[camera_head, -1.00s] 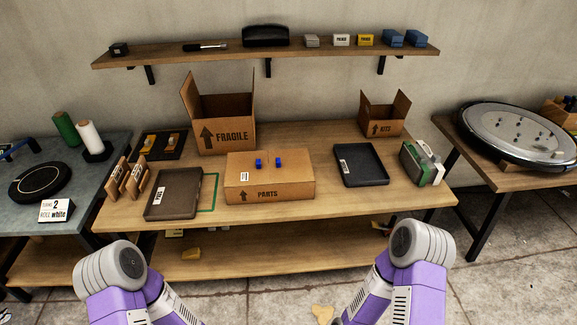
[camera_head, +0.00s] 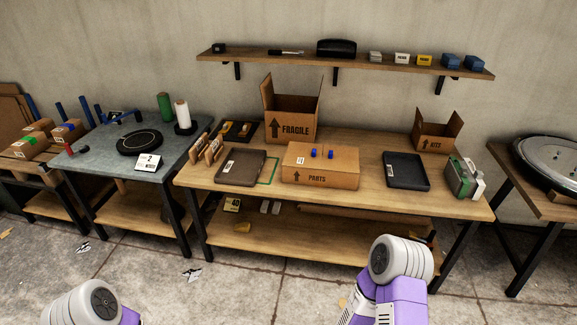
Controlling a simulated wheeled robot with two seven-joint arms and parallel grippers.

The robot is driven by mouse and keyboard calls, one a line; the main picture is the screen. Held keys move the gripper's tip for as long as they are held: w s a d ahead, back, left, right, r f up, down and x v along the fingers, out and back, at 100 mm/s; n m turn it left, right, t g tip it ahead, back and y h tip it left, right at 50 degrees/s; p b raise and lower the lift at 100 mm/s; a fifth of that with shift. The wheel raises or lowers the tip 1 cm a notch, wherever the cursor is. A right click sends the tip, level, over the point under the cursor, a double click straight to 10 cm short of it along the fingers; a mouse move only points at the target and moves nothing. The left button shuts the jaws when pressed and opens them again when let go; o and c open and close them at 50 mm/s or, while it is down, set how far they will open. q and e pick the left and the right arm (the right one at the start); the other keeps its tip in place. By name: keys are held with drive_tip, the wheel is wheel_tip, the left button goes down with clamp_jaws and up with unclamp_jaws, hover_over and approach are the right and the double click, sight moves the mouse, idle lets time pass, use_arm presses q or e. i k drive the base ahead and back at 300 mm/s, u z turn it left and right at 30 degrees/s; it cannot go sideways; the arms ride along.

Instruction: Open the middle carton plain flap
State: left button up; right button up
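The middle carton (camera_head: 320,168), marked PARTS, sits on the wooden workbench between two dark trays. Its top looks closed, and two small blue pieces stand on it. My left arm shows only as a grey joint at the bottom left, and my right arm as a grey and purple part at the bottom right. Neither gripper is in view. Both visible arm parts are in front of the bench, well apart from the carton.
Open FRAGILE (camera_head: 292,120) and KITS (camera_head: 435,135) boxes stand behind the carton. Dark trays lie left (camera_head: 240,168) and right (camera_head: 406,171) of it. A wall shelf (camera_head: 350,64) runs above. A grey table (camera_head: 92,165) stands left. Floor in front is partly clear.

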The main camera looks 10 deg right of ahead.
sight(337, 157)
drive_tip(key=u, duration=0.5)
drive_tip(key=k, duration=0.2)
drive_tip(key=z, duration=1.6)
drive_tip(key=i, duration=1.05)
drive_tip(key=u, duration=0.45)
drive_tip(key=i, duration=0.9)
drive_tip(key=u, duration=0.9)
